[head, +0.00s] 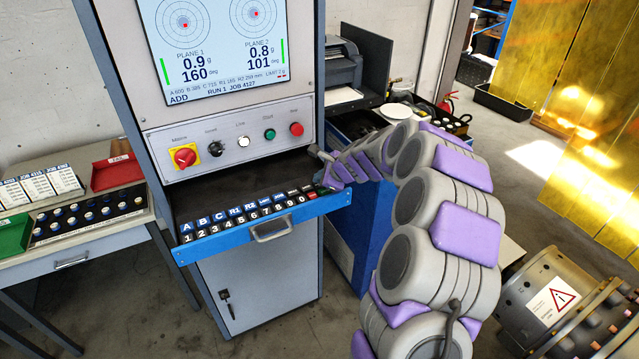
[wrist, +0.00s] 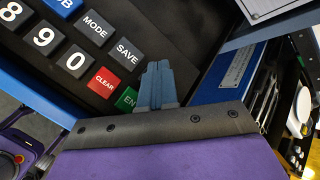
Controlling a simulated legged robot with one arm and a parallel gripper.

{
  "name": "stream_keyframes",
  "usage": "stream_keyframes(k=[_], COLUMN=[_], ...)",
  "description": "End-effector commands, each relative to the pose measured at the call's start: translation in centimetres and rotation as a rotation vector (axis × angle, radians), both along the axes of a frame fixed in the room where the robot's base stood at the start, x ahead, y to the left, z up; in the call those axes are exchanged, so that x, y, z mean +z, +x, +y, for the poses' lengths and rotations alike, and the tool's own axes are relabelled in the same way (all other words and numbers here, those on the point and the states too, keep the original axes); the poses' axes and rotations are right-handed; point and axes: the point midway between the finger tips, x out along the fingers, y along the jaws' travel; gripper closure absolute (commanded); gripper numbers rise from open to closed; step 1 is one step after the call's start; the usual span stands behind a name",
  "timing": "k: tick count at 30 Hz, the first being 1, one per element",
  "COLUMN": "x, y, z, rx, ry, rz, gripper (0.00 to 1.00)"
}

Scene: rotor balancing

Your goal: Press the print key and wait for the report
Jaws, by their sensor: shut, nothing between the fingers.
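The blue-fronted key drawer (head: 200,246) is open below the balancing machine's control panel, with rows of labelled keys. In the wrist view I read MODE (wrist: 95,29), SAVE (wrist: 127,54) and a red CLEAR key (wrist: 103,83); the green key (wrist: 127,99) is partly hidden by my fingers. I cannot read a key marked print. My gripper (head: 318,152) is shut and empty near the drawer's right end; in the wrist view its blue-grey fingertips (wrist: 158,68) lie across the keypad's edge. Contact cannot be told.
The screen (head: 215,45) shows 0.9 g and 0.8 g, RUN 1, JOB 4127. The panel has a red-on-yellow mains knob (head: 185,156), green (head: 270,134) and red (head: 296,129) buttons. A bench (head: 100,232) with trays stands left. A motor-like machine (head: 550,300) is at lower right.

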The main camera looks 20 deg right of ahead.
Motion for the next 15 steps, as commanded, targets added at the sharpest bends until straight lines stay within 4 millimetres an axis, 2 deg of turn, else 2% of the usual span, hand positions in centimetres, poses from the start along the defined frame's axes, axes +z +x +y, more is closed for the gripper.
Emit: stream_keyframes(k=[7,15], x=[0.2,1.5], y=[0.0,0.0], z=[0.0,-0.1], rx=[0.001,0.000], ry=[0.000,0.000], rz=[0.001,0.000], gripper=[1.00,1.00])
